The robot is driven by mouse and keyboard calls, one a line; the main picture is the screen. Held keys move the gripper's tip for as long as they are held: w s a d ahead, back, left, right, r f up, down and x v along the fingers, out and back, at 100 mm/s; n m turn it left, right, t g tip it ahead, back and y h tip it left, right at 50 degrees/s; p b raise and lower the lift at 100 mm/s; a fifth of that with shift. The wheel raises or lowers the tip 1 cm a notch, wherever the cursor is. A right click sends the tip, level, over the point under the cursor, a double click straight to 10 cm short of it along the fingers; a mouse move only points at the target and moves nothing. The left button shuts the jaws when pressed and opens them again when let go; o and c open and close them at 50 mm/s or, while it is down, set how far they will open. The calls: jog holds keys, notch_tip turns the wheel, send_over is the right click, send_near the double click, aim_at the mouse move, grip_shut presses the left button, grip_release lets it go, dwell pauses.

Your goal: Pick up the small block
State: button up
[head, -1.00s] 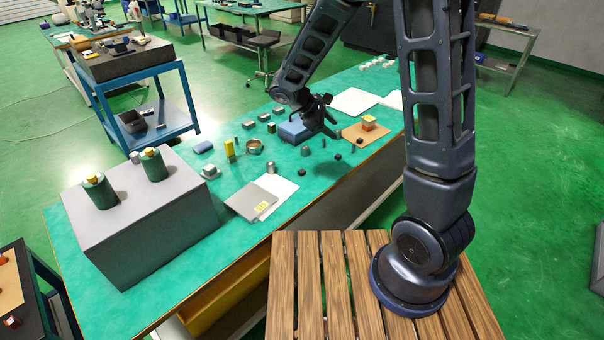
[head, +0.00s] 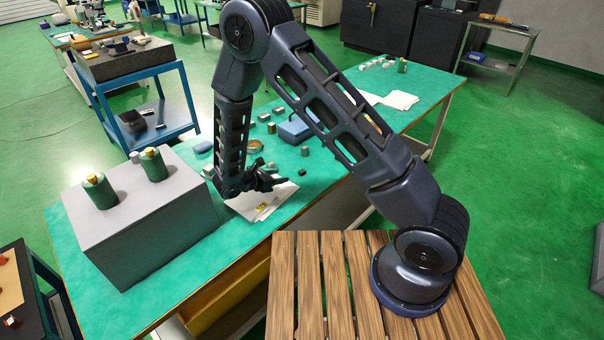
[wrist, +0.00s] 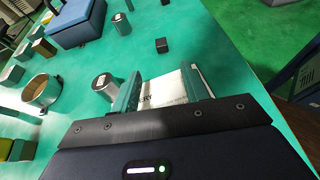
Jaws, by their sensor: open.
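A small black block (wrist: 162,45) lies on the green bench top in the wrist view, beyond my fingertips and apart from them. It shows in the head view as a small dark block (head: 302,172), just right of my gripper (head: 268,179). In the wrist view my gripper (wrist: 163,77) is open, with a white printed surface visible between its fingers. No block is between the fingers. Several other small blocks stand on the bench, so I cannot tell for certain which one the task means.
A metal cylinder (wrist: 104,86) stands close to the left finger, with another cylinder (wrist: 121,24) farther off. A ring (wrist: 40,92) and a blue box (wrist: 76,22) are to the left. A large grey box (head: 140,215) with green canisters stands at the bench's left end.

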aim_at(301, 171)
jog(key=shift+f, duration=0.2)
jog(key=shift+w+d+f, duration=0.1)
jog(key=shift+w+d, duration=0.05)
jog(key=x, duration=0.5)
jog(key=shift+d+r+x, duration=0.15)
jog(key=shift+r+x, duration=0.05)
jog(key=shift+x, duration=1.1)
jog(key=shift+d+r+x, duration=0.1)
jog(key=shift+r+x, duration=0.1)
jog(key=shift+x, duration=1.05)
grip_shut()
